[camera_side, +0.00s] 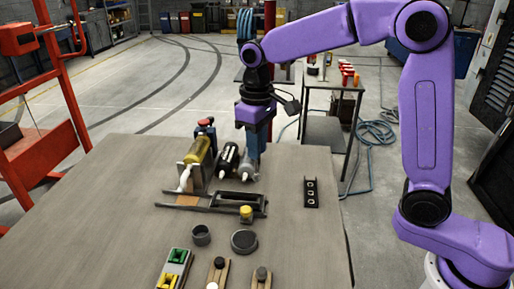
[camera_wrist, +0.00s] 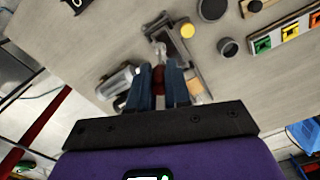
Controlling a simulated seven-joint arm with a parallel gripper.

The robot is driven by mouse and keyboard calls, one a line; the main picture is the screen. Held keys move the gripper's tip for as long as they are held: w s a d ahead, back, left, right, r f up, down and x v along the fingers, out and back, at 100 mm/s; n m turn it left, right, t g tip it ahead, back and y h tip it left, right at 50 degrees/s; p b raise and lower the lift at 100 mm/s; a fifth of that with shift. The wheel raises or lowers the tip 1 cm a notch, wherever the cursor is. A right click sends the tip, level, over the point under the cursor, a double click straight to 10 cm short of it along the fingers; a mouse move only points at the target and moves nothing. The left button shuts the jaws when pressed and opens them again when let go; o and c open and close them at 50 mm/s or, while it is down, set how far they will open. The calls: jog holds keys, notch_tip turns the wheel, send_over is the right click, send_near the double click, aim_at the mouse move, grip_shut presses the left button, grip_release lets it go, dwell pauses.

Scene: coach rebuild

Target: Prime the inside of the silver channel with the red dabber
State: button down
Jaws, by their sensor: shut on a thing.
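My gripper (camera_side: 252,160) points down over the table, just right of a black tube. In the wrist view my blue fingers (camera_wrist: 159,88) are shut on a red thing (camera_wrist: 158,76), which I take to be the red dabber; the fingers hide most of it. A pale tip (camera_wrist: 160,48) shows beyond it, at or just above the table; contact cannot be told. A long grey metal piece (camera_side: 178,206), likely the silver channel, lies in front of the gripper beside a black frame (camera_side: 238,198). The channel's inside is not clear.
A yellow tube (camera_side: 198,151) and a black tube (camera_side: 228,157) with pale nozzles stand left of the gripper. A yellow-topped pot (camera_side: 246,214) and two dark round containers (camera_side: 201,235) (camera_side: 244,241) stand in front. A black slotted block (camera_side: 311,192) lies right, with bare table around it.

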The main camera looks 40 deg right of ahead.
aim_at(257, 174)
jog(key=shift+r, duration=0.35)
jog(key=shift+a, duration=0.1)
jog(key=w+a, duration=0.5)
jog(key=w, duration=0.1)
jog(key=shift+a+f, duration=0.55)
jog(key=shift+f, duration=3.4)
jog(key=shift+s+d, duration=3)
jog(key=shift+d, duration=0.2)
jog(key=shift+r, duration=3.95)
